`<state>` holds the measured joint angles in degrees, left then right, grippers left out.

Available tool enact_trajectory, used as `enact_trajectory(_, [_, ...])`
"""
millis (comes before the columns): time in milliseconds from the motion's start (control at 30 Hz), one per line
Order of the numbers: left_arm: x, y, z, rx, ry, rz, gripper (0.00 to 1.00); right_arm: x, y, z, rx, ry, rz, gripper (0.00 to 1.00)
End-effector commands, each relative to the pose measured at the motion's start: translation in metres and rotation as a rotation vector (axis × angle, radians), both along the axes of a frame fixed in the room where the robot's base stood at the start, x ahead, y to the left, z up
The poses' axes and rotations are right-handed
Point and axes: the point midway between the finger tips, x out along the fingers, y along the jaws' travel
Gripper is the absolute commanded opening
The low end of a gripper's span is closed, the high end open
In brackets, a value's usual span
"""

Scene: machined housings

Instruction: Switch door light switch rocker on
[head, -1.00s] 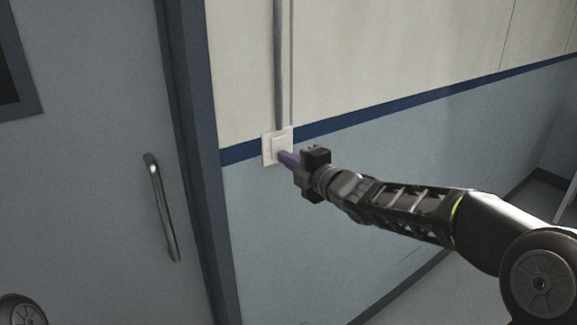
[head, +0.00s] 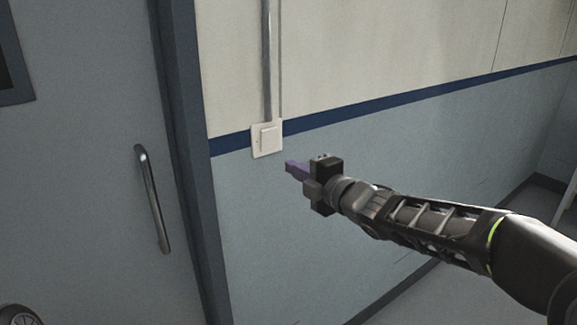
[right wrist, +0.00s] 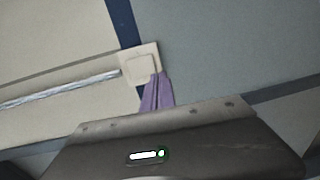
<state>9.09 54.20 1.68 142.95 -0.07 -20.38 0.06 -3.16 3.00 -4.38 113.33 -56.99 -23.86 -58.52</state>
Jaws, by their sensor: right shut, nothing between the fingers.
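The door light switch (head: 266,138) is a white square plate with a raised square rocker, set on the wall to the right of the door frame. In the head view it is fully uncovered; I cannot tell from its tilt which way the rocker is set. My right gripper (head: 289,166) has purple fingers, shut and empty, to the lower right of the switch and apart from it. In the right wrist view the switch plate (right wrist: 139,64) sits just beyond the purple fingertips (right wrist: 159,77), which overlap its lower right corner in the picture. My left gripper is out of view.
A grey door (head: 80,180) with a metal handle (head: 153,199) is at the left, in a dark frame (head: 190,160). A metal conduit (head: 267,60) runs up the wall from the switch. The wall right of the switch is clear.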

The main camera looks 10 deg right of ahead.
Motion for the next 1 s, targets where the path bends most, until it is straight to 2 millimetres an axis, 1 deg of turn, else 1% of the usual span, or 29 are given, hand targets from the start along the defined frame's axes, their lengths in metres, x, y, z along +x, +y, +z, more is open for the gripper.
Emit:
enact_trajectory(33, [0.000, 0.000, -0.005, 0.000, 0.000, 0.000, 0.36, -0.010, -0.005, -0.002, -0.001, -0.003, -0.003, 0.00])
enact_trajectory(200, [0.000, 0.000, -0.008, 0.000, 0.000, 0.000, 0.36, -0.037, -0.016, -0.005, 0.000, -0.002, -0.003, 0.00])
enact_trajectory(333, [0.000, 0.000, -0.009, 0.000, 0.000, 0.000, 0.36, -0.050, -0.021, -0.006, -0.001, -0.001, -0.001, 0.00])
enact_trajectory(500, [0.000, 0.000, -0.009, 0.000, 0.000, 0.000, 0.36, -0.055, -0.022, -0.007, 0.000, 0.000, -0.001, 0.00])
enact_trajectory(867, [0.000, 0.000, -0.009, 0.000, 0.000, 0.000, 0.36, -0.054, -0.022, -0.007, 0.000, 0.000, -0.001, 0.00])
enact_trajectory(1000, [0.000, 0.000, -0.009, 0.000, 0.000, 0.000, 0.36, -0.054, -0.022, -0.007, 0.035, 0.015, -0.004, 0.00])
